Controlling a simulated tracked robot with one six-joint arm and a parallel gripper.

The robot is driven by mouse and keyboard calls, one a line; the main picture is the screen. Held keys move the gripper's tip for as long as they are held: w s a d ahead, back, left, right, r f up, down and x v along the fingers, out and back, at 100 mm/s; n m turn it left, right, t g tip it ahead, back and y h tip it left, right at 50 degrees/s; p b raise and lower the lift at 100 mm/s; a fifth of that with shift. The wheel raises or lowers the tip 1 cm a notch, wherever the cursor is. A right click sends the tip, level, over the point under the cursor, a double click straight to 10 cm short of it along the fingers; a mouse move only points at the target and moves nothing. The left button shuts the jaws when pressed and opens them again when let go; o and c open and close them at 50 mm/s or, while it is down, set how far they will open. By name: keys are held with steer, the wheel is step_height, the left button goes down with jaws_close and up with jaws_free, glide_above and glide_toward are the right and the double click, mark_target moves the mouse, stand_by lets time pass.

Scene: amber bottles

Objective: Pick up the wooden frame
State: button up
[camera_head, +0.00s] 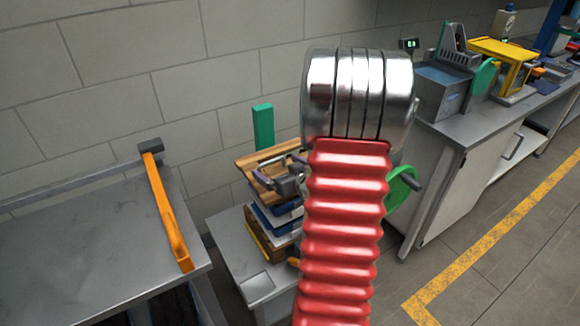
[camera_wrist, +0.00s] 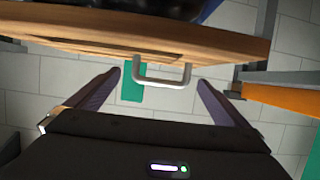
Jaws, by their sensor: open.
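The wooden frame (camera_head: 258,160) lies tilted on top of a stack on a small grey table, partly hidden behind my arm and gripper. In the wrist view its wooden edge (camera_wrist: 90,30) spans the top, with a pale metal handle (camera_wrist: 162,82) on the near side. My gripper (camera_wrist: 159,78) is open, with one finger on each side of the handle and a visible gap to both. Nothing is held. In the head view my gripper (camera_head: 282,178) is small and beside the frame; whether it touches the wood cannot be told.
Under the frame are stacked blue and wooden pieces (camera_head: 272,217) on the grey table (camera_head: 232,250). A green upright panel (camera_head: 263,126) stands behind. A workbench (camera_head: 90,245) with an orange bar (camera_head: 166,210) is at left. A cluttered counter (camera_head: 480,118) is at right.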

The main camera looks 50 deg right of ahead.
mark_target(271, 163)
steer(key=shift+x, duration=2.25)
steer(key=shift+a, duration=0.15)
steer(key=shift+c, duration=0.5)
steer(key=shift+w+r, duration=0.1)
steer(key=c, duration=1.4)
